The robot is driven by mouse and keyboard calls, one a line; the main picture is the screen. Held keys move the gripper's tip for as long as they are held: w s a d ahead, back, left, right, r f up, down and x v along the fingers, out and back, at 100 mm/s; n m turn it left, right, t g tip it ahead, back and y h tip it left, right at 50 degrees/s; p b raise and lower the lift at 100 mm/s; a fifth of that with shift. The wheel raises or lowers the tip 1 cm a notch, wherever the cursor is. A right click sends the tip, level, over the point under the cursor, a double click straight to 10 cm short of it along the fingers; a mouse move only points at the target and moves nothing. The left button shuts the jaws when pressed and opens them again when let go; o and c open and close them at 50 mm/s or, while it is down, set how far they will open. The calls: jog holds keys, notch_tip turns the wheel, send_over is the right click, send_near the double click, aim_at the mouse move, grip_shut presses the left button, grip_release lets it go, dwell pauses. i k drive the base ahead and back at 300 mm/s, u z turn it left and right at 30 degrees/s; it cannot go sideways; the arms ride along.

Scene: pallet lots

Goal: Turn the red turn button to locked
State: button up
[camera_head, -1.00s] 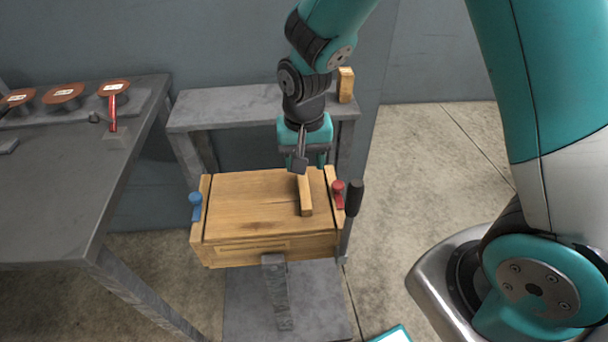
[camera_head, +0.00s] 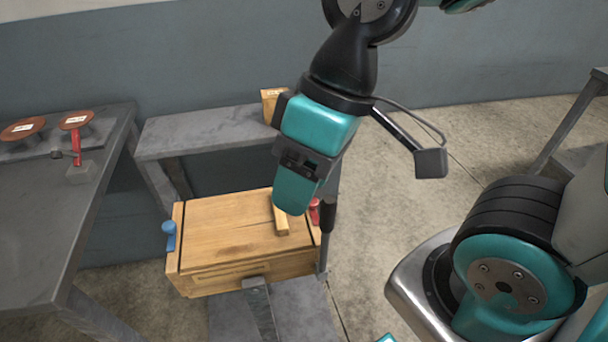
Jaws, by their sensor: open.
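The red turn button (camera_head: 315,213) sits at the right edge of a wooden box (camera_head: 222,232), partly hidden behind my gripper. Its exact angle is hard to see. A blue turn button (camera_head: 169,236) is on the box's left edge. A wooden bar (camera_head: 280,220) lies on the lid, its far end covered by my gripper. My gripper (camera_head: 294,205) points down above the right part of the lid, just left of the red button in the picture. It is open and holds nothing that I can see.
A black-handled lever (camera_head: 327,222) stands close right of the red button. A dark table (camera_head: 50,210) with brown discs and a red-handled tool (camera_head: 77,150) is at left.

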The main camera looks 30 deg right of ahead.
aim_at(314, 203)
jog(key=z, duration=0.75)
jog(key=k, duration=1)
jog(key=u, duration=0.7)
jog(key=i, duration=0.95)
